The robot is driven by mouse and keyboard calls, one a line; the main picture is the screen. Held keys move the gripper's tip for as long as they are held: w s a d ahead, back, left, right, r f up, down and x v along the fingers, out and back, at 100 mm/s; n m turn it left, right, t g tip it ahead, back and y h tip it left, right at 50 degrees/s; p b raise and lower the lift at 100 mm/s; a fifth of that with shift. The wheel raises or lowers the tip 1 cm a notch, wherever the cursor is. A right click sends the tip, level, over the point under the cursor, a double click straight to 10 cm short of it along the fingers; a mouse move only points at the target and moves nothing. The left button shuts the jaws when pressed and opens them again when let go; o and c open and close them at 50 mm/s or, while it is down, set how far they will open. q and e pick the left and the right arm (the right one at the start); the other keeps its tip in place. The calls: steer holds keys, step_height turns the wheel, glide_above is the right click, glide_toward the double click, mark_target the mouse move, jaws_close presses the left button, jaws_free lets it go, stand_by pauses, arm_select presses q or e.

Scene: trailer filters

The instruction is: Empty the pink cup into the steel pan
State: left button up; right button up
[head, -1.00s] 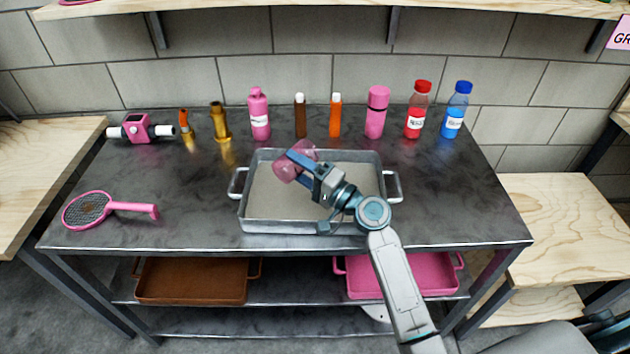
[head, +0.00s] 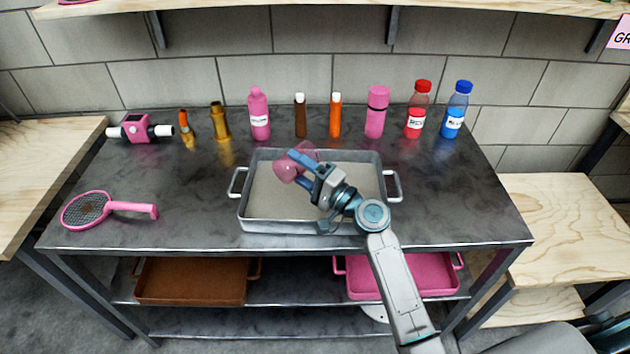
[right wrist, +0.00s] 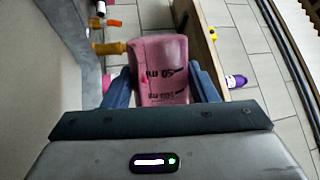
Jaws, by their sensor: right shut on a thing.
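The steel pan (head: 258,225) sits on the dark table, its inside a plain light grey where I can see it. The pink cup (head: 287,170) is tilted over the pan, towards its back left part. My right gripper (head: 300,168) is shut on the cup. In the right wrist view the cup (right wrist: 160,68) sits between the two blue fingers, with dark markings printed on its side. I cannot see into the cup, so its contents are hidden. My left gripper is not in view.
Several bottles stand along the back of the table, including a pink bottle (head: 259,115) and a blue one (head: 456,110). A pink strainer (head: 88,210) lies at the left. A brown tray (head: 192,282) and a pink tray (head: 420,284) sit on the shelf below.

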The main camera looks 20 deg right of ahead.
steer(key=shift+d+f+m, duration=0.1)
steer(key=shift+f+m, duration=0.15)
steer(key=shift+m, duration=0.35)
steer(key=shift+w+d+f+m+t+b, duration=0.1)
steer(key=shift+m+t+b, duration=0.1)
steer(key=shift+m, duration=0.15)
steer(key=shift+w+f+m+t+b, duration=0.1)
steer(key=shift+m+t, duration=0.1)
steer(key=shift+m, duration=0.15)
stand_by(0.4)
steer(key=shift+d+r+m+h, duration=0.2)
steer(key=shift+m+h, duration=0.1)
steer(key=shift+m, duration=0.2)
steer(key=shift+r+m+t+p, duration=0.2)
steer(key=shift+m+t+p, duration=0.1)
steer(key=shift+m+p, duration=0.3)
steer(key=shift+w+d+r+m+t+h+p, duration=0.2)
steer(key=shift+m+h+p, duration=0.1)
steer(key=shift+m, duration=0.25)
steer(key=shift+w+d+r+m+t+h+p, duration=0.1)
steer(key=shift+d+m+h+p, duration=0.15)
steer(key=shift+m, duration=0.3)
stand_by(0.5)
steer(key=shift+d+f+m, duration=0.1)
steer(key=shift+f+m, duration=0.2)
steer(key=shift+m, duration=0.3)
steer(key=shift+w+d+f+m+t+h, duration=0.1)
steer(key=shift+d+f+m+t+h, duration=0.15)
steer(key=shift+m, duration=0.25)
